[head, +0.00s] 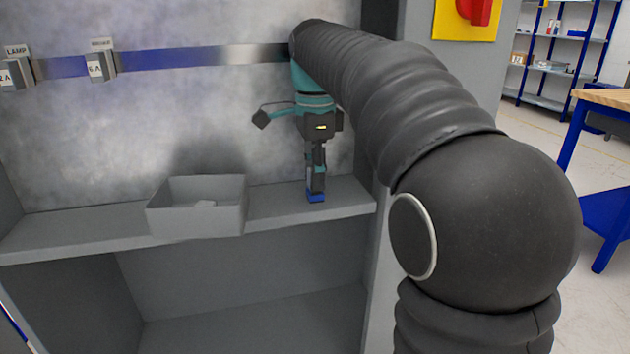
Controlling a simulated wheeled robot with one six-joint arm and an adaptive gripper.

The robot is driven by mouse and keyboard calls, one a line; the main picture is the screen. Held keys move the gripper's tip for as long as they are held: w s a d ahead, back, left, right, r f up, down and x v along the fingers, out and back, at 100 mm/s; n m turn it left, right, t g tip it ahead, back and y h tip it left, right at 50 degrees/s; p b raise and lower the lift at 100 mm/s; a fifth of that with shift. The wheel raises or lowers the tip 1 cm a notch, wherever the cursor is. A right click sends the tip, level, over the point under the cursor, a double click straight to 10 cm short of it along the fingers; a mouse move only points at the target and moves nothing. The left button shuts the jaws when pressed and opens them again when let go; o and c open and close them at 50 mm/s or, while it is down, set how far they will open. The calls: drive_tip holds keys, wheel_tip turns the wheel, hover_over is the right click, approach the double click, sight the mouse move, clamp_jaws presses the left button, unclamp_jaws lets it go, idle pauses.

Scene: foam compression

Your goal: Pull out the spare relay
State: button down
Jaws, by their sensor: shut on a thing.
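My gripper (316,182) points straight down over the right end of the grey shelf (275,208). Its fingers are shut on a small blue block (316,197), which I take to be the spare relay. The block is at or just above the shelf surface; I cannot tell whether it touches. The fingers hide its upper part, and no socket can be made out around it.
A grey open bin (196,222) with a small pale piece inside stands on the shelf to the left. Labelled modules, LAMP (17,75) and another (101,66), sit on a rail (180,57). The cabinet's right wall is close to my arm.

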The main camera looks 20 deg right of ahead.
drive_tip(key=shift+r+p, duration=0.9)
drive_tip(key=shift+r, duration=1.6)
drive_tip(key=shift+r, duration=0.1)
